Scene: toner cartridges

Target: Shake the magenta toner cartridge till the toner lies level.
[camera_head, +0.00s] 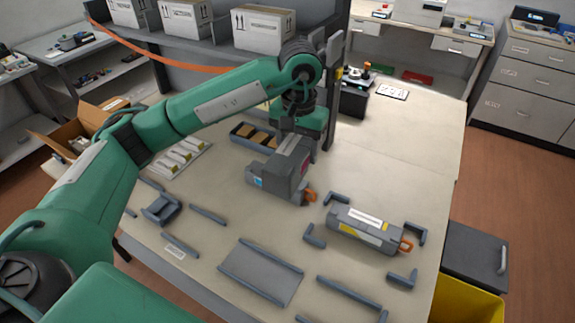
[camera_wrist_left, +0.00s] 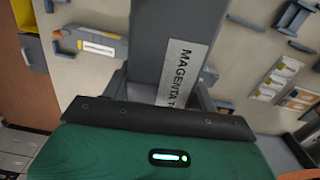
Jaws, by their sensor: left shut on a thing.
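My left gripper (camera_head: 297,143) is shut on the magenta toner cartridge (camera_head: 276,180), a grey body with an orange tab at its right end and a small blue patch at its left end. It is held over the table; the gap beneath it is hard to judge. In the left wrist view the cartridge (camera_wrist_left: 163,45) fills the middle between my fingers, and its white label reads MAGENTA. The toner inside cannot be seen. My right gripper is not in view.
A second grey cartridge with a yellow label (camera_head: 362,229) lies among corner brackets at right. A flat grey plate (camera_head: 262,272) with side rails is at the front. A dark tray with brown blocks (camera_head: 254,137) stands behind. A yellow bin (camera_head: 462,303) is beyond the table's right edge.

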